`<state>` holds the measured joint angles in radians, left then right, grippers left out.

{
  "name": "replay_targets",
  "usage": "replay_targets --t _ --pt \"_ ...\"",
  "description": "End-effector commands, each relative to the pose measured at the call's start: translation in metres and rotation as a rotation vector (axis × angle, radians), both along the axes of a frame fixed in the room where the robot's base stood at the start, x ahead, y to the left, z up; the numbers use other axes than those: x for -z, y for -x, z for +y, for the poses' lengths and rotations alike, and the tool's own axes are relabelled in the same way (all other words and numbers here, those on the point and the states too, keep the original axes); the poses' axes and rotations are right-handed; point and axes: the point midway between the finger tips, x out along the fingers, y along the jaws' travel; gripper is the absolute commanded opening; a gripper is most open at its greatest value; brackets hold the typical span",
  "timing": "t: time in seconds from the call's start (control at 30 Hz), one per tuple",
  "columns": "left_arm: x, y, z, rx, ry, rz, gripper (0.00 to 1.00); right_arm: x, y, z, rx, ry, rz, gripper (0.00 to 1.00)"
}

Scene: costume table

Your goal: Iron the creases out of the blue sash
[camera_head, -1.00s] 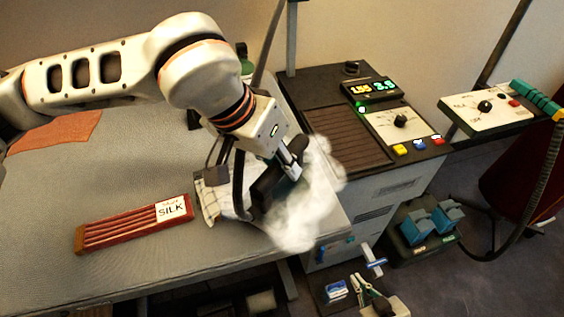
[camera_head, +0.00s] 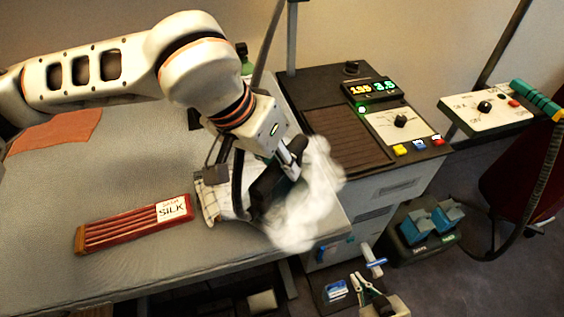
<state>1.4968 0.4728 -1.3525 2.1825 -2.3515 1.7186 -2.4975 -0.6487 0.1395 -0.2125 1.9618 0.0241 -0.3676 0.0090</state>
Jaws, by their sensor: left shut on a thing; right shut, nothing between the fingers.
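My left gripper (camera_head: 287,160) is shut on the dark handle of an iron (camera_head: 268,188) at the board's right end. White steam hides much of the iron and what is under it. A pale, plaid-looking piece (camera_head: 211,203) shows at the iron's left; I cannot tell whether it is cloth or a rest. I can make out no blue sash. My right gripper (camera_head: 367,284) is shut and empty at the bottom, in front of the machine and off the board.
A red ridged piece labelled SILK (camera_head: 120,232) lies on the grey ironing board (camera_head: 110,180). An orange cloth (camera_head: 60,130) lies at the back left. The steam station (camera_head: 350,140), with display and buttons, stands right of the board. Blue pedals (camera_head: 433,222) are on the floor.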

Motion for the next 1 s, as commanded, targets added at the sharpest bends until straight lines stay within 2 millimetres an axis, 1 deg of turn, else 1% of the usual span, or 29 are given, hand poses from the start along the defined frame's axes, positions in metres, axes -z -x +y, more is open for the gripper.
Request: replay_targets --t 0.03,0.1,0.6,0.73,1.0 --pt "-0.009 -0.002 -0.001 0.000 0.005 -0.010 0.00 -0.004 -0.001 0.000 0.000 0.000 -0.003 0.00" --pt "-0.014 -0.002 -0.001 0.000 0.006 -0.011 0.00 -0.007 -0.002 0.000 0.000 0.000 -0.005 0.00" --pt "-0.046 -0.002 -0.002 0.001 0.009 -0.014 0.00 -0.025 -0.007 0.000 0.000 0.000 -0.018 0.00" --pt "-0.050 -0.002 -0.002 0.001 0.009 -0.013 0.00 -0.027 -0.007 0.000 0.000 0.000 -0.019 0.00" --pt "-0.049 -0.002 -0.002 0.001 0.010 -0.012 0.00 -0.026 -0.007 0.000 0.000 0.000 -0.019 0.00"
